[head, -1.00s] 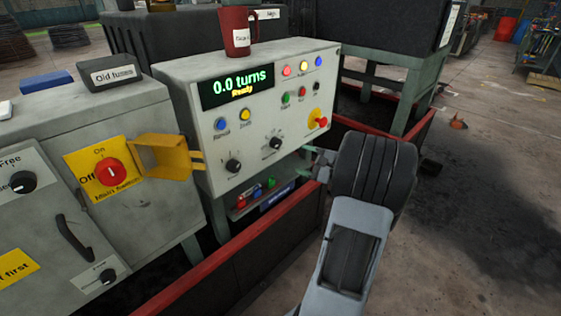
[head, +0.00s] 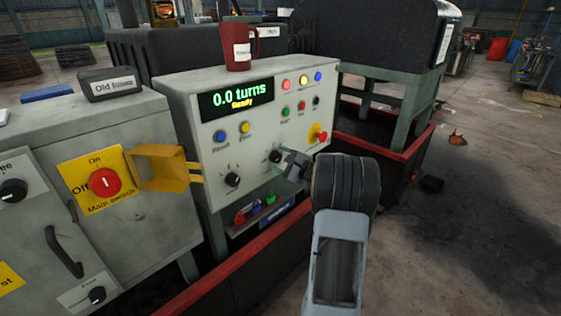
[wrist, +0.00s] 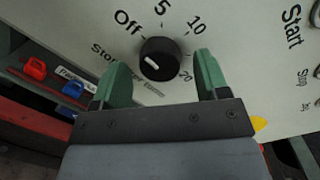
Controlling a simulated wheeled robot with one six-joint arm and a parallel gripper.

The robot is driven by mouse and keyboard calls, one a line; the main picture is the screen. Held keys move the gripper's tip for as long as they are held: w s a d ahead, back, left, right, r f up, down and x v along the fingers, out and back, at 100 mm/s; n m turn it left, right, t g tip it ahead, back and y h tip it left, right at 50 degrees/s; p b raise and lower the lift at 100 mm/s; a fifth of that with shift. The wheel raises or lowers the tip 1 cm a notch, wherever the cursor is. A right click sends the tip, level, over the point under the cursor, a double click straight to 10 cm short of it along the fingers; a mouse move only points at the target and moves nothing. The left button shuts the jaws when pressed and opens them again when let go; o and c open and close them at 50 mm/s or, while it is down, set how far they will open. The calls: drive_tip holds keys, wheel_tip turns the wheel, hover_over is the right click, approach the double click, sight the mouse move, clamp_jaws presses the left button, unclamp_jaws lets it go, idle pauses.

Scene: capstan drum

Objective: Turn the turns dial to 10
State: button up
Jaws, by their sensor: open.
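The turns dial (wrist: 160,58) is a round black knob on the pale panel, with Off, 5, 10 and 20 printed around it in the wrist view. Its white pointer mark lies on the left side of the knob, on the Off side and away from 10. In the head view the dial (head: 275,156) is the right one of two lower black knobs. My gripper (wrist: 162,66) is open, its green fingers either side of the dial with gaps showing. In the head view my gripper (head: 291,163) is just right of the dial. Contact cannot be told.
The display (head: 237,100) reads 0.0 turns, Ready. A red emergency button (head: 320,138) is close above right of my gripper. A yellow bracket (head: 160,168) sticks out at left. A red mug (head: 237,47) stands on top of the panel box.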

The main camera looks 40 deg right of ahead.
drive_tip(key=shift+w+a, duration=0.1)
drive_tip(key=shift+w, duration=0.2)
drive_tip(key=c, duration=0.9)
